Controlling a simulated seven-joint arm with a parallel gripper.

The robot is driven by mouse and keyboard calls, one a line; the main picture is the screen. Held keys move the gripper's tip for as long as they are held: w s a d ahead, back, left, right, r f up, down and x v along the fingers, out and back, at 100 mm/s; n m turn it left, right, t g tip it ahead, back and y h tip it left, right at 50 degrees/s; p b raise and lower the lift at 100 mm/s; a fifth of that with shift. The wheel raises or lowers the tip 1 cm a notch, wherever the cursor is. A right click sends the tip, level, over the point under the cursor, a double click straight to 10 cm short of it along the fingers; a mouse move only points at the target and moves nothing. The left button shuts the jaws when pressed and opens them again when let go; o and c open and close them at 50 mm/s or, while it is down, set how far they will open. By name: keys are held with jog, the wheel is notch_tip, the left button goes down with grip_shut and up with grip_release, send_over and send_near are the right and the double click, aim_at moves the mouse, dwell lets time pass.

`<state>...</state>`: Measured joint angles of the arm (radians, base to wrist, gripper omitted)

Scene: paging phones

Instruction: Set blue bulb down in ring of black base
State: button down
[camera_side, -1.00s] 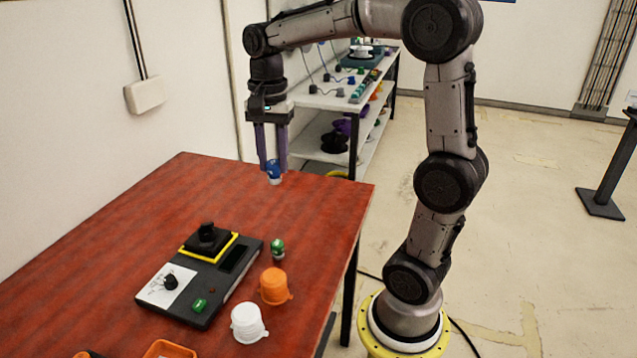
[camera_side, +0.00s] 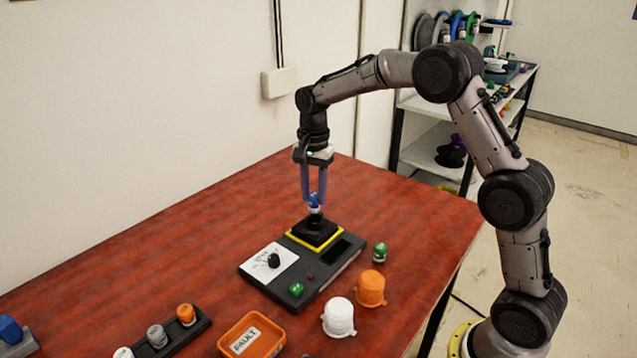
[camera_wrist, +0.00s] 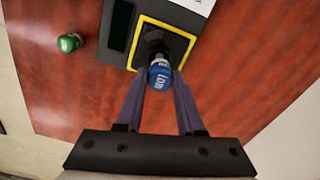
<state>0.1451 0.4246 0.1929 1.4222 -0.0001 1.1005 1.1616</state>
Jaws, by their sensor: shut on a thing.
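The blue bulb (camera_side: 315,201) is between the fingers of my gripper (camera_side: 314,197), which is shut on it. In the side view it is upright directly over the black base (camera_side: 314,232), which has a yellow border on a dark panel. In the wrist view the blue bulb (camera_wrist: 160,77) shows white lettering, and my gripper's fingers (camera_wrist: 160,88) flank it. The black base's raised ring (camera_wrist: 155,40) shows just beyond the bulb there. I cannot tell whether the bulb touches the ring, as the fingers and bulb hide part of it.
A green bulb (camera_side: 380,252) stands right of the panel (camera_side: 262,284). An orange cup (camera_side: 370,288) and a white cup (camera_side: 339,317) stand in front of it. An orange tray (camera_side: 252,336) and a rack of bulbs (camera_side: 172,338) are near the front. The table behind is clear.

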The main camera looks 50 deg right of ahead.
jog(key=shift+f, duration=0.85)
jog(key=shift+f, duration=1.25)
dwell(1.3)
jog(key=shift+c, duration=0.6)
grip_release()
jog(key=shift+r, duration=2.95)
